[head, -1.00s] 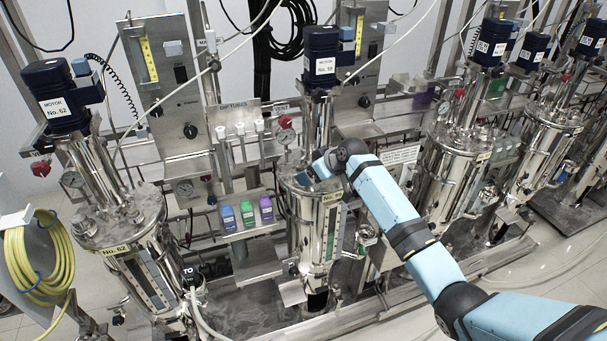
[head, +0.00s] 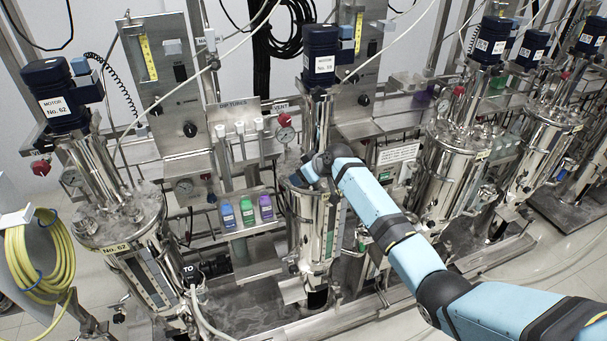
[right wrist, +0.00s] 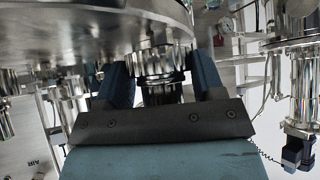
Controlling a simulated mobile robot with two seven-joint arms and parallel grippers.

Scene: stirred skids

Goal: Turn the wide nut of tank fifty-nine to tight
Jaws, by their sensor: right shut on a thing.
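Tank fifty-nine (head: 308,235) is a shiny steel vessel in the middle of the head view, under a blue motor (head: 320,45) labelled No. 59. My right gripper (head: 304,177) is at the top of this tank. In the head view, my wrist and arm hide its fingertips and the nut. In the right wrist view, a ribbed, shiny nut (right wrist: 158,62) sits between the two blue fingers of my right gripper (right wrist: 161,75), which is shut on it. The nut is against the underside of a round steel plate (right wrist: 70,35). My left gripper is not in view.
Tank 62 (head: 140,255) stands at the left, and more tanks (head: 450,165) stand at the right. Blue, green and purple bottles (head: 247,211) sit on a small shelf left of tank fifty-nine. A yellow hose coil (head: 38,260) hangs at the lower left.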

